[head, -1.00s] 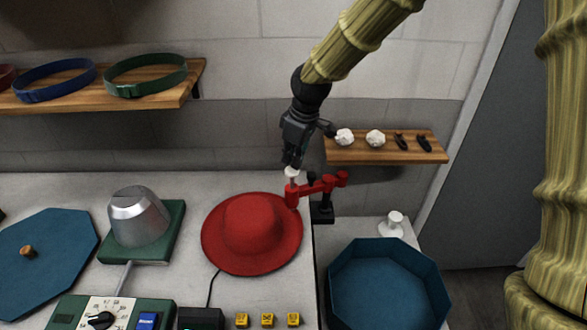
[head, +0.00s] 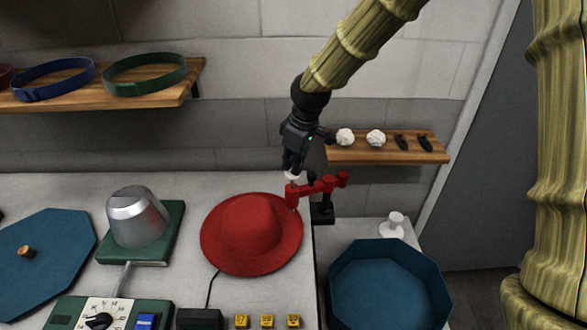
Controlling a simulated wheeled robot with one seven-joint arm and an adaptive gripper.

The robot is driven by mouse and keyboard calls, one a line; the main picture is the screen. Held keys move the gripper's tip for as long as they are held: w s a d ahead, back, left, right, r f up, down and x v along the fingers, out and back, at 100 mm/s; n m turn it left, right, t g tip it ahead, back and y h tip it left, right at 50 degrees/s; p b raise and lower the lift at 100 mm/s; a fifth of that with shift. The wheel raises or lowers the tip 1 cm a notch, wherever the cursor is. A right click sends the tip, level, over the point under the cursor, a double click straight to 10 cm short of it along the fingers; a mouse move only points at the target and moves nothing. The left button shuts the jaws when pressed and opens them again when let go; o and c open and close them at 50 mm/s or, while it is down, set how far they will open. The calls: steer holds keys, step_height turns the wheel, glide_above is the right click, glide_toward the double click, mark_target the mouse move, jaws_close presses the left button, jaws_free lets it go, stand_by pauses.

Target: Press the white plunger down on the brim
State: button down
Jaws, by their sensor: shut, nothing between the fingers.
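The white plunger (head: 292,177) is a small pale knob on top of a red clamp-like arm (head: 318,189), at the far right edge of the red hat. The red hat (head: 250,225) lies brim down on the table, and the red arm's end reaches over its brim (head: 292,215). My black gripper (head: 292,168) points down with its fingers together, right above the plunger and seeming to touch its top. The fingertips partly hide the knob. I cannot tell whether the lower end of the plunger touches the brim.
A metal dome (head: 137,217) on a green base and a control panel (head: 110,313) stand to the left. Several yellow blocks (head: 266,320) lie in front. A blue octagonal bin (head: 385,285) and a white knob (head: 393,224) are at right. A shelf (head: 375,152) is behind the gripper.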

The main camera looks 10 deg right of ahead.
mark_target(293, 176)
steer(key=shift+f+b, duration=0.6)
steer(key=shift+f, duration=1.15)
steer(key=shift+s+f, duration=0.2)
steer(key=shift+f, duration=0.05)
stand_by(1.0)
steer(key=shift+w+r+p, duration=0.2)
steer(key=shift+r+p, duration=1.75)
steer(key=shift+r, duration=0.4)
step_height(293, 176, up, 7)
steer(key=p, duration=0.5)
steer(key=shift+f, duration=0.15)
